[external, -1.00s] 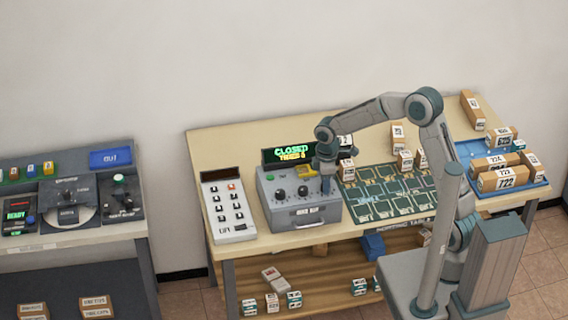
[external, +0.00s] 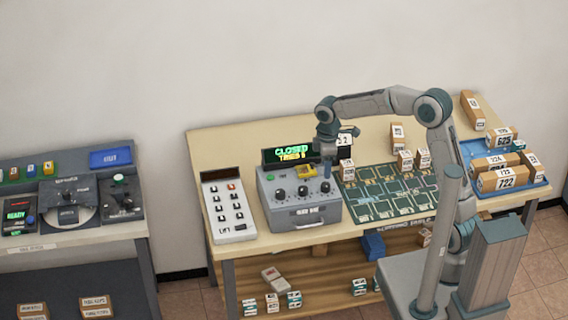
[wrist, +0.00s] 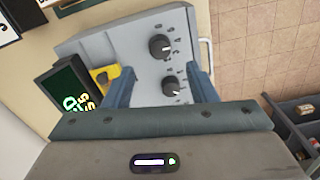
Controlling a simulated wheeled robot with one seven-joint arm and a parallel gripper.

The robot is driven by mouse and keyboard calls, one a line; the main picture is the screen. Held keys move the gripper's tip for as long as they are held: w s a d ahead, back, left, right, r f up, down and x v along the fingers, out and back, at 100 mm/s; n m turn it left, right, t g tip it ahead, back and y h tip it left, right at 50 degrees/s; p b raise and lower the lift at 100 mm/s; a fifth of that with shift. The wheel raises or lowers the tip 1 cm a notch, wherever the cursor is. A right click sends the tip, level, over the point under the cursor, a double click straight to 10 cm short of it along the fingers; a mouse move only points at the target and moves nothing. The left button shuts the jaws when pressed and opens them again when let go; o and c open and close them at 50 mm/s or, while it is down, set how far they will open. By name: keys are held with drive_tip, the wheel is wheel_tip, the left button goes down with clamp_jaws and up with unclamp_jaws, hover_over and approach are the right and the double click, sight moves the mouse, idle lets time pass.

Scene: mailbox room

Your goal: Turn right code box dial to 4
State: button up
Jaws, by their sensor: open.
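The grey code box (external: 275,217) stands on the table, with three black dials on its sloped face. The right dial (external: 325,187) is uncovered; in the wrist view it is the upper dial (wrist: 160,46), its white mark pointing roughly right, toward the box front. Its numerals are too small to read surely. The middle dial (external: 303,190) also shows in the wrist view (wrist: 172,86); the left dial (external: 280,194) is hidden there. My gripper (external: 326,172) is open and empty, above and apart from the right dial. Its fingers (wrist: 160,72) frame the dial area in the wrist view.
A display (external: 289,154) behind the box reads CLOSED in green, with a yellow line below. A white keypad panel (external: 228,208) stands left of the box. A green sorting mat (external: 385,194) lies close on the right, with parcels and a blue tray (external: 540,183) beyond.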

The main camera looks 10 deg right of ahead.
wheel_tip(320, 180, up, 6)
drive_tip(key=shift+r, duration=0.2)
idle(0.4)
drive_tip(key=s+d+m+t, duration=0.1)
drive_tip(key=s+d+m, duration=0.45)
drive_tip(key=d, duration=0.65)
drive_tip(key=s+d+m+t, duration=0.1)
drive_tip(key=s+d+m, duration=0.45)
drive_tip(key=d, duration=0.75)
drive_tip(key=s+d+f+m+t, duration=0.1)
drive_tip(key=s+d+f+m, duration=0.1)
drive_tip(key=s+d+m, duration=0.3)
drive_tip(key=shift+s+d+f, duration=0.2)
drive_tip(key=shift+s+d, duration=0.1)
drive_tip(key=shift+s, duration=0.2)
idle(0.8)
